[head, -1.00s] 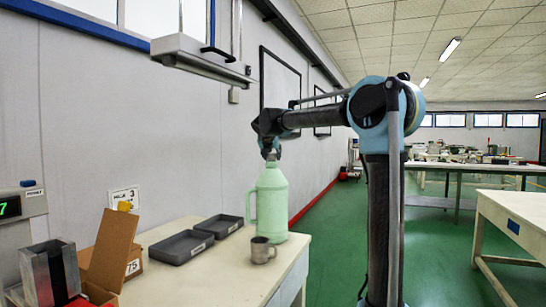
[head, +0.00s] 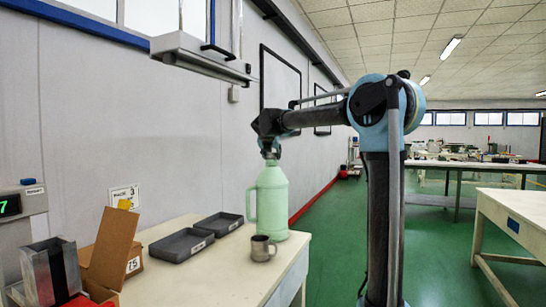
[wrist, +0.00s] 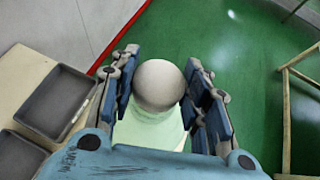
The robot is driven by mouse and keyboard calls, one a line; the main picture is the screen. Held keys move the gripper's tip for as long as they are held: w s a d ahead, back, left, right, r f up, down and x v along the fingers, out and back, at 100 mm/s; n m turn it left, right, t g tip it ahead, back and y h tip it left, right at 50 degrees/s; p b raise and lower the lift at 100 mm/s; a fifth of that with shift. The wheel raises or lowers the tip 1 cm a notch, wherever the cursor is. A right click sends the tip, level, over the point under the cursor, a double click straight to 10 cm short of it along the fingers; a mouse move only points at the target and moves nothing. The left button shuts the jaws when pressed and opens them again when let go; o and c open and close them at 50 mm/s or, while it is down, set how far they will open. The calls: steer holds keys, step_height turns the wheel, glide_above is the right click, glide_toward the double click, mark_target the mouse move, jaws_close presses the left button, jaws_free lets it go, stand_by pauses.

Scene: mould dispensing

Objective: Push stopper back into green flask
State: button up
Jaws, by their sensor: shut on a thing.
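The pale green flask (head: 271,205) stands upright on the cream table, its handle to the left. My gripper (head: 270,157) points down right over the flask's top. In the wrist view the round grey-white stopper (wrist: 159,85) sits between the two fingers of my gripper (wrist: 162,92), above the pale green flask neck (wrist: 150,130). The fingers are shut on the stopper. The stopper is at the flask's mouth; how deep it sits is hidden by the gripper.
A metal mug (head: 262,248) stands just in front of the flask. Two dark trays (head: 182,246) (head: 219,224) lie to its left. A cardboard box (head: 112,250) and a metal holder (head: 50,272) stand at the near left. The wall is behind the table.

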steer(key=shift+f, duration=0.1)
steer(key=o, duration=1)
steer(key=shift+o, duration=0.6)
steer(key=o, duration=0.4)
steer(key=shift+w+r, duration=0.1)
steer(key=shift+r, duration=3.4)
